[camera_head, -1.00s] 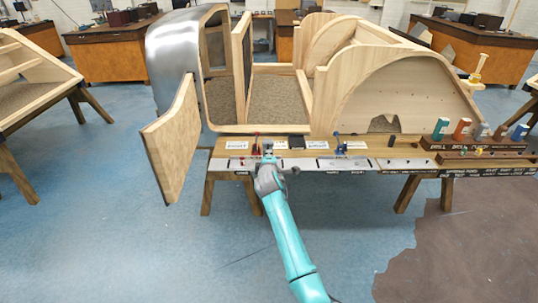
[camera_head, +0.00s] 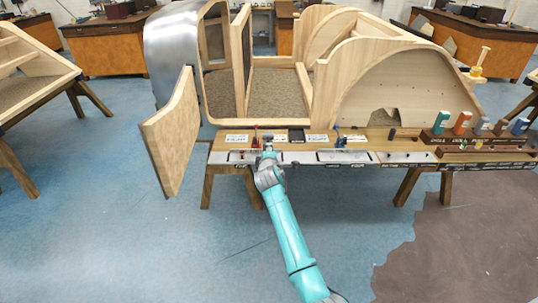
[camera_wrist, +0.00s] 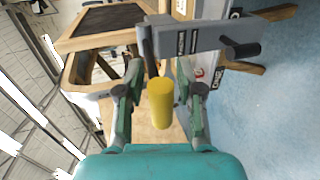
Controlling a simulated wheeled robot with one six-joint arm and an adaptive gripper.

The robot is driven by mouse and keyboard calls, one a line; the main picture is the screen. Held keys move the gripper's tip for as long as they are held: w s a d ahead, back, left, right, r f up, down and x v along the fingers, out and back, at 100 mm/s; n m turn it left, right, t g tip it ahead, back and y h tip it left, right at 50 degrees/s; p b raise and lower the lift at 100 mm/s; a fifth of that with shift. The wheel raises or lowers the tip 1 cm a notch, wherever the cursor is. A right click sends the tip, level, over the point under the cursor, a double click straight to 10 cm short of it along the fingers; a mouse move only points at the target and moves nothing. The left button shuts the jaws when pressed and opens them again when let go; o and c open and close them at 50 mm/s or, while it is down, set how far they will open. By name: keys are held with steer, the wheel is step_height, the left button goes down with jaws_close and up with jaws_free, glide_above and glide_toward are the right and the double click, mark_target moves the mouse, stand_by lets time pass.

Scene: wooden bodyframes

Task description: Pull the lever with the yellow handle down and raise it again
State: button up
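The yellow handle (camera_wrist: 160,103) is a short cylinder on a dark lever shaft, seen in the wrist view. My gripper (camera_wrist: 160,68) is open, with one finger on each side of the handle and visible gaps between. The shaft runs to a grey bracket plate (camera_wrist: 205,38) just beyond the fingertips. In the head view, my gripper (camera_head: 268,147) is at the front edge of the bench (camera_head: 375,145), near the red-topped lever. The yellow handle cannot be made out there; my gripper seems to cover it.
A red-topped lever (camera_head: 255,137) stands just left of my gripper and a blue one (camera_head: 340,140) to the right. A black peg (camera_wrist: 240,50) sticks out from the bracket. The wooden bodyframe (camera_head: 400,90) rises behind the bench. Floor in front is clear.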

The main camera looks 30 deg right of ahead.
steer(key=v, duration=1.2)
steer(key=shift+f, duration=0.1)
